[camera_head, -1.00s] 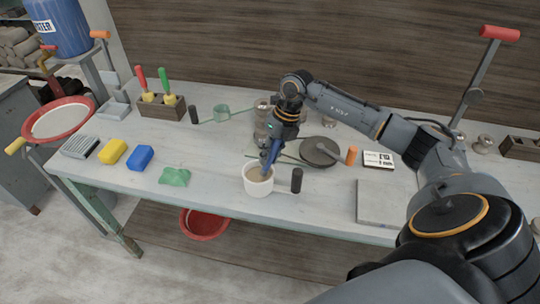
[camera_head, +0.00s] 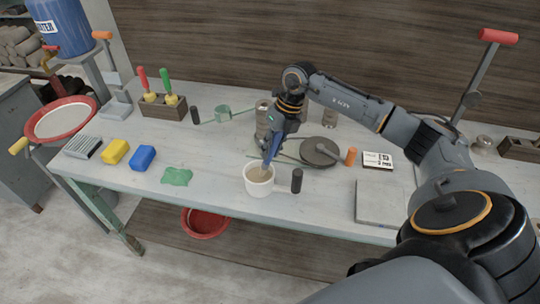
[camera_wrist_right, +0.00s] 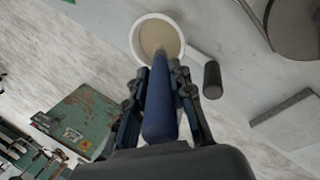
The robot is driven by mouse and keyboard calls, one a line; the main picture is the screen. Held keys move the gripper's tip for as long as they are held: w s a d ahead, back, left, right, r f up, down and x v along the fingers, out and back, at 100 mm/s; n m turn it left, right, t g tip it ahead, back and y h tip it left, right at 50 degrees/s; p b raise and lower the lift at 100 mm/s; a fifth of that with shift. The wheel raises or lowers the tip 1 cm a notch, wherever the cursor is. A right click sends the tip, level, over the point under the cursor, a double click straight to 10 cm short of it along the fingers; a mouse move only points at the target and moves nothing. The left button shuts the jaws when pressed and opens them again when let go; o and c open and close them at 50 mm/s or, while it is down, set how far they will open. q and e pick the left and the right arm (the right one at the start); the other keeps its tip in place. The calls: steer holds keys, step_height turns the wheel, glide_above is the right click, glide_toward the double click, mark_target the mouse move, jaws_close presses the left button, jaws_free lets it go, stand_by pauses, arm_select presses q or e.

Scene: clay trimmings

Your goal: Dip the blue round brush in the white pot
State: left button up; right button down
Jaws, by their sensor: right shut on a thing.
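The white pot (camera_head: 257,187) stands near the front edge of the table, with its black-tipped handle pointing right. It also shows at the top of the right wrist view (camera_wrist_right: 138,35), holding a tan, smooth filling. My right gripper (camera_head: 268,160) is shut on the blue round brush (camera_wrist_right: 160,108) above the pot. In the wrist view the brush's blue handle lies between the two fingers, and its far end reaches over the tan filling. In the head view the brush leans down into the pot's mouth; its bristle end is hard to make out. My left gripper is not in view.
A green lump (camera_head: 176,176), a blue block (camera_head: 142,158) and a yellow block (camera_head: 115,152) lie left of the pot. A dark round disc (camera_head: 320,151) and an orange cylinder (camera_head: 351,157) lie to the right. A wooden tool holder (camera_head: 163,109) stands behind.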

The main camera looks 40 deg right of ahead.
steer(key=shift+r+p, duration=1.75)
steer(key=shift+r, duration=1.25)
steer(key=shift+a, duration=0.1)
